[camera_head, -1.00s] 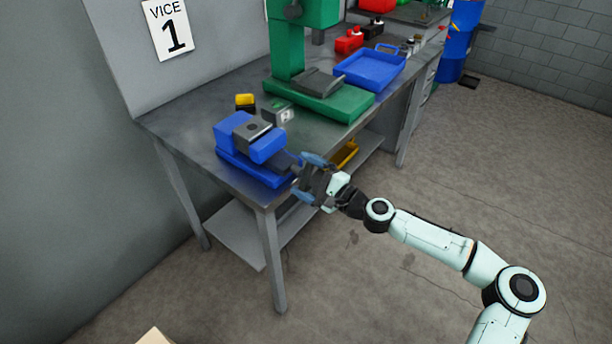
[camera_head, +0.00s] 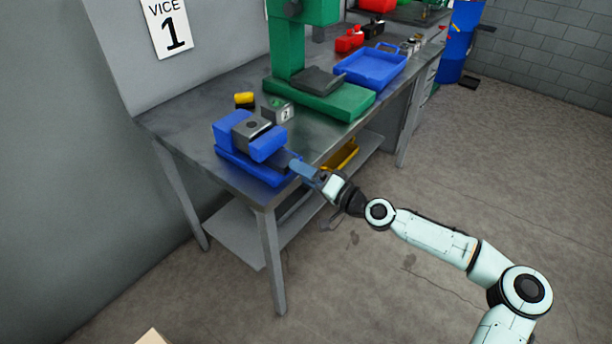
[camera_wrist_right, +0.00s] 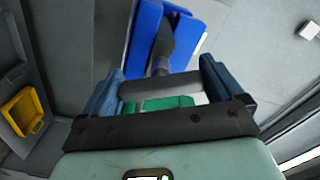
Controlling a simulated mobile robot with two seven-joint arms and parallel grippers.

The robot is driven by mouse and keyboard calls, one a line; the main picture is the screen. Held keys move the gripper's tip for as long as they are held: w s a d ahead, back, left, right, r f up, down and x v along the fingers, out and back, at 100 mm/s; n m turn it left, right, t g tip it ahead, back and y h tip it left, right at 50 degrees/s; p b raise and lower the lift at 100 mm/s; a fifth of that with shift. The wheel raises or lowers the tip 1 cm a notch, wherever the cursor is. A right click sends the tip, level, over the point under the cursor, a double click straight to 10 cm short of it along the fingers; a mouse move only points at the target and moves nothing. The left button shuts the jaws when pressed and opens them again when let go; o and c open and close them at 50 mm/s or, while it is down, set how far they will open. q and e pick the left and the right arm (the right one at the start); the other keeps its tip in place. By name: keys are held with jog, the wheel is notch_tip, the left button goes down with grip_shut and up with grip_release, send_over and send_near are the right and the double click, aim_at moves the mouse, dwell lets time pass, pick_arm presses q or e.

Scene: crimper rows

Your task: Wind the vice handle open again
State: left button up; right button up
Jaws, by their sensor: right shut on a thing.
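The blue vice (camera_head: 268,147) sits at the near corner of the steel bench, with a grey block (camera_head: 250,130) with a dark round mark between its jaws. I cannot tell whether the jaws touch the block. In the right wrist view the vice (camera_wrist_right: 145,32) is ahead, its dark screw (camera_wrist_right: 163,45) pointing at me. My right gripper (camera_head: 297,168) is at the screw's outer end, off the bench edge. Its blue fingers are shut on the grey vice handle (camera_wrist_right: 165,88), which lies crosswise between them. The handle is hidden in the head view. My left gripper is out of view.
Behind the vice are a yellow-and-black item (camera_head: 244,100) and a grey box marked 2 (camera_head: 278,111). A green press (camera_head: 330,102) and a blue tray (camera_head: 372,68) stand farther along. A yellow bin (camera_head: 343,155) is on the lower shelf. Floor to the right is clear.

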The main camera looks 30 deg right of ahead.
jog(key=n, duration=0.4)
jog(key=shift+f+b, duration=0.2)
jog(key=shift+b, duration=0.1)
jog(key=shift+d+n, duration=0.1)
jog(key=shift+n, duration=1.7)
jog(key=o, duration=0.7)
jog(key=shift+s+d, duration=0.1)
jog(key=v, duration=1.3)
jog(key=shift+s+p, duration=0.1)
jog(key=shift+p, duration=0.3)
